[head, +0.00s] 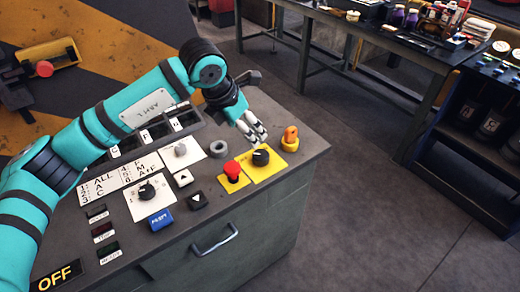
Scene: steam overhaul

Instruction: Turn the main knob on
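A control panel top (300,152) on a grey cabinet carries two black knobs. One black knob (261,157) sits on a yellow plate (268,170) near the right end. The other black knob (147,192) sits on a white dial plate (153,207) further left. I cannot read which one is labelled main. My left gripper (252,136) reaches down just behind the knob on the yellow plate, its fingertips very near it. Contact cannot be made out, nor whether the fingers are apart. An OFF sign (57,275) shows at lower left. My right gripper is out of view.
A red button (232,169) and an orange fixture (290,138) flank the yellow-plate knob. A grey ring (219,149), blue button (160,220) and arrow buttons are nearby. A workbench (400,45) with bottles stands behind. The floor at right is clear.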

